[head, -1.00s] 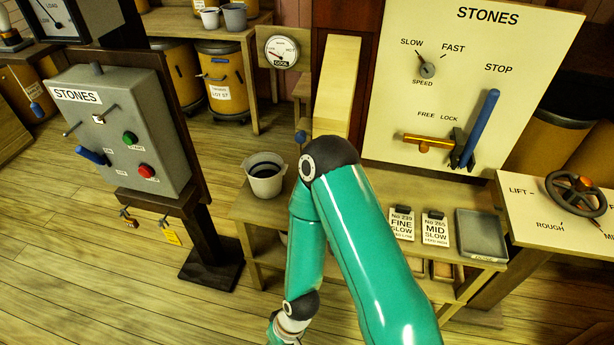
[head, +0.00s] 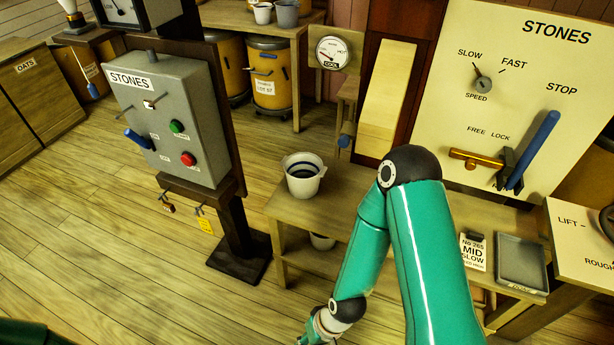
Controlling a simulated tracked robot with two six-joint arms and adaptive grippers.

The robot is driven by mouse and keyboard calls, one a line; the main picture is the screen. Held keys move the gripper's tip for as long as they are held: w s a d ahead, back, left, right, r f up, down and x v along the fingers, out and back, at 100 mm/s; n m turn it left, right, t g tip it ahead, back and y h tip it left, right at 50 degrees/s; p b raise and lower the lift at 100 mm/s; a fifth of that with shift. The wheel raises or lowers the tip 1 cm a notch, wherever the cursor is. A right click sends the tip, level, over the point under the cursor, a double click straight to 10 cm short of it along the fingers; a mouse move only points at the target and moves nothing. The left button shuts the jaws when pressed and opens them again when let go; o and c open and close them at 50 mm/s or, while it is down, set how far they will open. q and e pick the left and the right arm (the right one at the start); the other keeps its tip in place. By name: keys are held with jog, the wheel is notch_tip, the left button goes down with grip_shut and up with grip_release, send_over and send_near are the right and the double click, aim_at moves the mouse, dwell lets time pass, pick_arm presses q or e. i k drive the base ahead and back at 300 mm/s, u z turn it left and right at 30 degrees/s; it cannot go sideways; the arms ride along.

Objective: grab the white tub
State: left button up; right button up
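A white tub (head: 303,178) with a dark blue band and dark inside stands upright at the left end of the low wooden bench. Another pale tub (head: 322,241) shows partly on the shelf below, mostly hidden by the bench top. A smaller white tub (head: 263,13) stands on the back table beside a grey one. My green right arm bends across the bench to the right of the nearer white tub, apart from it in the picture. Its wrist reaches the bottom edge, and the gripper is out of frame. My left gripper is not in view.
A grey STONES control box (head: 165,115) on a dark post stands left of the bench (head: 300,215). Floor at lower left is open.

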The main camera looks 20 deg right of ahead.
aim_at(304, 171)
jog(key=i, duration=0.95)
jog(key=u, duration=0.05)
